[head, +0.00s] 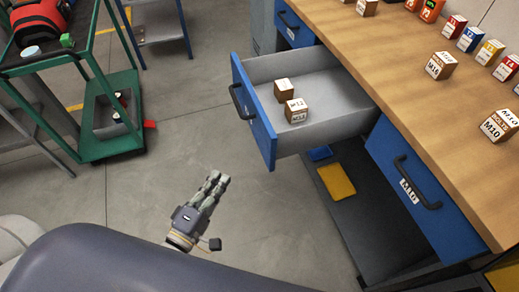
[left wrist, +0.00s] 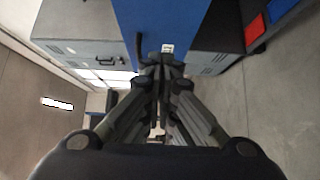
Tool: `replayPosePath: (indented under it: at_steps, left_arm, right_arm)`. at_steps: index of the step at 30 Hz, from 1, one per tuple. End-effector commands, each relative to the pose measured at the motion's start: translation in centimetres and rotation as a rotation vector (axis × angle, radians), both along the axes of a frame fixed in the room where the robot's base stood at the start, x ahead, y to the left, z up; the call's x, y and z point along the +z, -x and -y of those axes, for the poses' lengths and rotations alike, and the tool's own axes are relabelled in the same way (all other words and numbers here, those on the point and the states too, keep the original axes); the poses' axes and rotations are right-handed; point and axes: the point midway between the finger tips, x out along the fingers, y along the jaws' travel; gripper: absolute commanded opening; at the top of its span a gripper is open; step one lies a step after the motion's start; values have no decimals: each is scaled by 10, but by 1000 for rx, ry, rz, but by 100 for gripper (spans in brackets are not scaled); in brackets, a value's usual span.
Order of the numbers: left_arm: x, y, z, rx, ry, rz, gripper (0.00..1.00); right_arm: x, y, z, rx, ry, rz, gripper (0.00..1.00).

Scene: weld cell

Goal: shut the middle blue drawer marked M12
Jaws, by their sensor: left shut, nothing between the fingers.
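The middle blue drawer (head: 262,128) is pulled well out from under the wooden bench in the head view. Its grey inside holds two small wooden blocks; one (head: 296,110) is marked M12, the other (head: 284,88) has a label too small to read. A black handle (head: 240,103) sits on its front. My left gripper (head: 217,180) is shut and empty, below and left of the drawer front, apart from it. In the left wrist view its fingers (left wrist: 168,62) point at a blue front (left wrist: 165,20) with a white label; the gap is hard to judge. My right gripper is not in view.
The bench top (head: 395,60) carries labelled blocks and small coloured boxes. A closed blue drawer (head: 420,195) is at right, another (head: 294,25) behind. Below lie a yellow item (head: 337,181) and a blue item. A green cart (head: 112,150) stands left; the floor between is clear.

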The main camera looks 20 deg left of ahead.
Motion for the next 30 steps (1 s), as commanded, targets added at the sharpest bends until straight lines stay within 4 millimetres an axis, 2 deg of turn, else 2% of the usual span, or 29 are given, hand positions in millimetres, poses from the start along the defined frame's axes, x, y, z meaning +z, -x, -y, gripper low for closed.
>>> replayPosePath:
  at_steps: [5, 18, 24, 30]
  left_arm:
    - [5, -15, 3, 1, 12, 9, 0]
    - [5, -100, 19, 1, 10, 8, 0]
    - [4, -115, 43, 1, 10, 5, 0]
    - [3, -120, 52, 0, 7, 4, 0]
  right_arm:
    - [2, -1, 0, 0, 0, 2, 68]
    - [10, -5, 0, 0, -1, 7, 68]
    - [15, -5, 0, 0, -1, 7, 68]
    - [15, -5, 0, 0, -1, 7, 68]
